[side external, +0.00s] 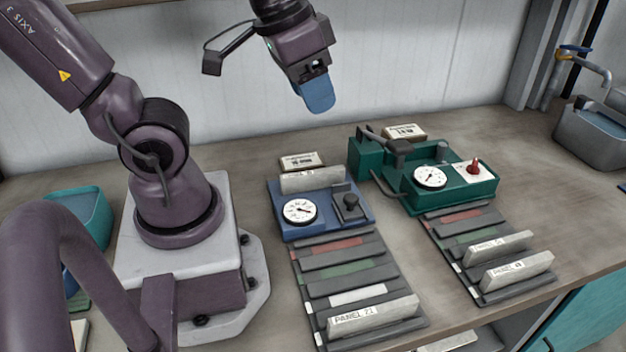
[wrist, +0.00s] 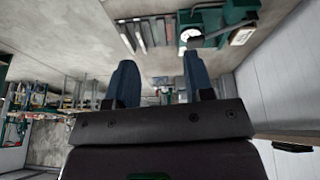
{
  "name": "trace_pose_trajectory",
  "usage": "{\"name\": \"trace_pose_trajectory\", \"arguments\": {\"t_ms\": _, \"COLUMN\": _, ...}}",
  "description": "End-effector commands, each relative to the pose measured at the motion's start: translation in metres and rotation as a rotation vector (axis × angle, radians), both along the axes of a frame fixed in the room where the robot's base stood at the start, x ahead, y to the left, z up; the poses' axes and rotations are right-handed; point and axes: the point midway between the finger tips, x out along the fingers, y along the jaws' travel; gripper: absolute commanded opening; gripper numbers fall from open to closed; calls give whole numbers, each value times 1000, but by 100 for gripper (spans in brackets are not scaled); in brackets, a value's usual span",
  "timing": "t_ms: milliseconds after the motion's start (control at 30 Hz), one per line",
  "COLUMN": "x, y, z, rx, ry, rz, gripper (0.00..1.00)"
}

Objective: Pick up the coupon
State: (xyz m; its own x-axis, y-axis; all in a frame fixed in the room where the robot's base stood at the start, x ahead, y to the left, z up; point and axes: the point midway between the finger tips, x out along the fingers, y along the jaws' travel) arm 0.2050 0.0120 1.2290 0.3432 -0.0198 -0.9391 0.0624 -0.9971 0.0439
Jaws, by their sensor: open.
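My gripper (side external: 318,92) hangs high above the bench, behind and above the devices. Its two blue fingers stand apart with nothing between them, as the wrist view shows (wrist: 160,88). Several grey coupon-like bars are in view. One bar (side external: 311,180) stands along the back of the blue gauge device (side external: 325,228). Another bar, marked PANEL (side external: 372,316), stands in the front of the left rack (side external: 348,272). Two more bars (side external: 500,246) (side external: 518,268) stand in the right rack (side external: 462,222). The frames do not show which bar is the coupon. My gripper touches none of them.
A green gauge device (side external: 455,190) with a red knob stands behind the right rack; its black arm juts upward. Small labelled boxes (side external: 302,161) (side external: 404,132) lie at the back. A sink basin (side external: 590,135) is far right, a teal bin (side external: 85,215) left. Bare bench separates the racks.

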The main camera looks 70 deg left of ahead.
Motion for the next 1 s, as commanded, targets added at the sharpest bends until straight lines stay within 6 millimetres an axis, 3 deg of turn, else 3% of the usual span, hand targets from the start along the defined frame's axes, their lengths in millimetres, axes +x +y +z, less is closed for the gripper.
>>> {"name": "trace_pose_trajectory", "arguments": {"t_ms": 167, "x": 19, "y": 26, "z": -50, "rx": -195, "ry": 215, "rz": 338, "gripper": 48}}
{"name": "trace_pose_trajectory", "arguments": {"t_ms": 267, "x": 28, "y": 45, "z": -78, "rx": -307, "ry": 308, "rz": 671, "gripper": 48}}
{"name": "trace_pose_trajectory", "arguments": {"t_ms": 433, "x": 33, "y": 92, "z": -130, "rx": -429, "ry": 401, "rz": 1399, "gripper": 48}}
{"name": "trace_pose_trajectory", "arguments": {"t_ms": 600, "x": 28, "y": 150, "z": -170, "rx": -488, "ry": 309, "rz": 2227, "gripper": 48}}
{"name": "trace_pose_trajectory", "arguments": {"t_ms": 700, "x": 28, "y": 173, "z": -176, "rx": -553, "ry": 187, "rz": 2582, "gripper": 48}}
{"name": "trace_pose_trajectory", "arguments": {"t_ms": 800, "x": 35, "y": 184, "z": -173, "rx": -650, "ry": 94, "rz": 2805, "gripper": 48}}
{"name": "trace_pose_trajectory", "arguments": {"t_ms": 1000, "x": 38, "y": 186, "z": -175, "rx": -714, "ry": 39, "rz": 2981, "gripper": 48}}
